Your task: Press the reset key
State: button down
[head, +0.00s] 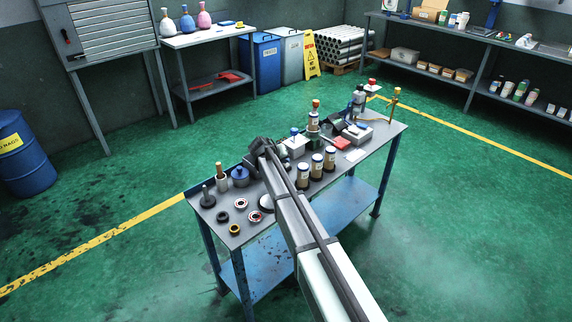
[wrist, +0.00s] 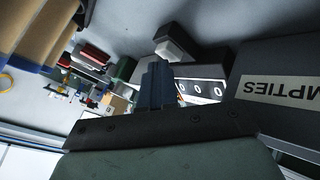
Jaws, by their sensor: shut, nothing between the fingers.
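My gripper (head: 262,150) is over the far side of the bench in the head view, low among the things there. In the wrist view its fingers (wrist: 155,85) are shut together and empty. A counter (wrist: 205,88) with a white face reading zeros is just beyond and to the right of the fingertips, partly covered by them. A black block with a pale grey face (wrist: 172,50) stands past the fingertips. I cannot tell whether it is the reset key, and no key is labelled. Contact with the fingers cannot be made out. The arm hides this spot in the head view.
A dark box labelled "EMPTIES" (wrist: 272,95) is close on the right in the wrist view. Brown-banded bottles (head: 317,166) stand right of the arm. A blue pot (head: 240,176) and several rings lie to its left on the grey bench (head: 215,217). A white box (head: 296,147) stands behind.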

jog(key=shift+r, duration=0.8)
jog(key=shift+r, duration=2.5)
